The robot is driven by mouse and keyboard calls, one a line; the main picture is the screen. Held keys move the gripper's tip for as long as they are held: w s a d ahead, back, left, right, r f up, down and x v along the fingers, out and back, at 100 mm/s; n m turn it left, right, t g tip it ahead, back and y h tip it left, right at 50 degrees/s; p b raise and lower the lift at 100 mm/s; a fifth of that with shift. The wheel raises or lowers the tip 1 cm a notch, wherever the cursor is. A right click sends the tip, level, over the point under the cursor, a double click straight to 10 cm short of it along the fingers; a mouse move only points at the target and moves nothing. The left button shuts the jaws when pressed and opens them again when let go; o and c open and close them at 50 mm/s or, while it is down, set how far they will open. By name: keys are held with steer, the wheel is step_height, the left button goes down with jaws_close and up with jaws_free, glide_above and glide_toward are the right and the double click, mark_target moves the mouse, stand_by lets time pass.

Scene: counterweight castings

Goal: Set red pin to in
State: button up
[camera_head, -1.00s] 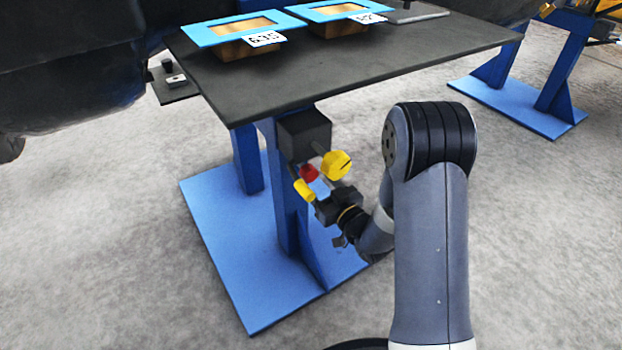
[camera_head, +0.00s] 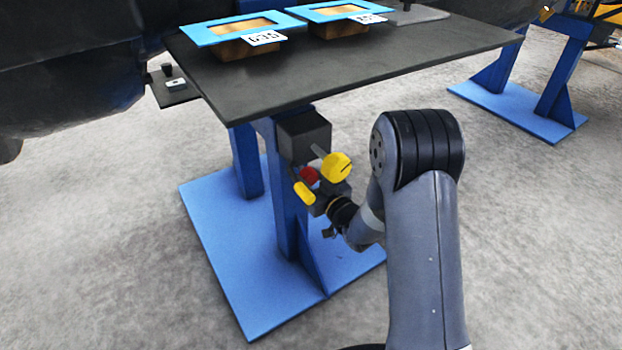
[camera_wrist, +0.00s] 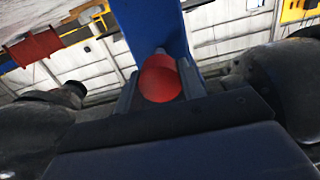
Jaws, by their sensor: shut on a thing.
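The red pin (camera_head: 308,175) shows as a small red knob in front of the blue table leg, just below a dark box (camera_head: 304,135) under the tabletop. In the wrist view the rounded red knob (camera_wrist: 160,80) sits between the two grey fingers of my gripper (camera_wrist: 162,90), which is shut on it. In the head view, my gripper (camera_head: 318,186) is partly hidden by a yellow knob (camera_head: 336,167) on the right. Another yellow part (camera_head: 304,193) is at its lower left.
The dark tabletop (camera_head: 400,60) overhangs the box and carries two blue-rimmed trays (camera_head: 205,35) (camera_head: 318,12) with number labels. The blue base plate (camera_head: 235,275) spreads below. A small side shelf (camera_head: 172,93) is at the left.

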mark_target(312, 180)
jaws_close()
steer(key=x, duration=0.4)
steer(key=shift+w+a+r, duration=0.1)
steer(key=shift+w+a, duration=0.1)
steer(key=shift+w, duration=0.1)
steer(key=o, duration=0.6)
jaws_free()
steer(key=shift+o, duration=0.2)
steer(key=p+v, duration=0.3)
steer(key=v, duration=0.7)
steer(key=shift+s+d, duration=0.25)
steer(key=shift+s, duration=0.05)
